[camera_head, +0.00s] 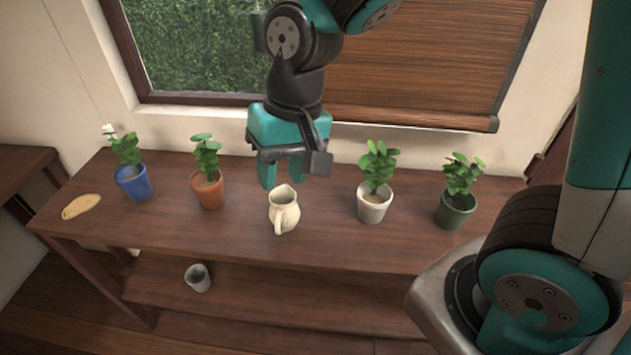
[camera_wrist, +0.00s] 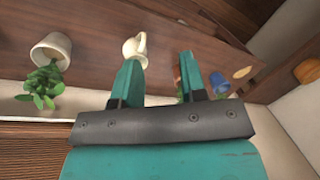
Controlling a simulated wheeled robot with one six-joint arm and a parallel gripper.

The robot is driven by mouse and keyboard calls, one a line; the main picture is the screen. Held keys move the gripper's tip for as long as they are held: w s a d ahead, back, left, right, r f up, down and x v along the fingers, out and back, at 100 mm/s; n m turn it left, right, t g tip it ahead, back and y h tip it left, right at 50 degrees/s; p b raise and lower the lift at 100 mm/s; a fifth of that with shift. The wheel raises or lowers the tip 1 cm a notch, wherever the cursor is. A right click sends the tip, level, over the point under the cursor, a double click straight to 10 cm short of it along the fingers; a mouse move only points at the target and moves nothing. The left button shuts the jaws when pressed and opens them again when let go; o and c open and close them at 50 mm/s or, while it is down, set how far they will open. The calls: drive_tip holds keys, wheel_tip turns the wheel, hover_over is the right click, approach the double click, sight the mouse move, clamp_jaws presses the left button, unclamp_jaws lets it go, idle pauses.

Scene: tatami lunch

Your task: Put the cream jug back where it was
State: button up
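The cream jug (camera_head: 284,212) stands upright on the wooden table (camera_head: 320,235), between the terracotta-potted plant and the white-potted plant. Its handle faces the front of the table. My gripper (camera_head: 281,182) points down just behind and above the jug in the head view. Its two teal fingers are apart with nothing between them. In the wrist view the jug (camera_wrist: 136,47) shows beyond the tip of the left finger, off to one side of the gap of my gripper (camera_wrist: 160,58). I cannot tell whether the finger touches it.
Potted plants stand in a row: blue pot (camera_head: 133,186), terracotta pot (camera_head: 208,193), white pot (camera_head: 373,206) and green pot (camera_head: 454,212). A tan flat oval piece (camera_head: 81,206) lies at the left end. A grey cup (camera_head: 198,278) sits on the lower shelf. The table front is clear.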

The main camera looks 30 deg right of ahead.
drive_tip(key=s+r+n+y, duration=0.1)
drive_tip(key=s+r+n, duration=0.5)
drive_tip(key=s, duration=0.4)
drive_tip(key=shift+s+n+y, duration=0.3)
drive_tip(key=shift+s+n, duration=0.1)
drive_tip(key=shift+n, duration=0.2)
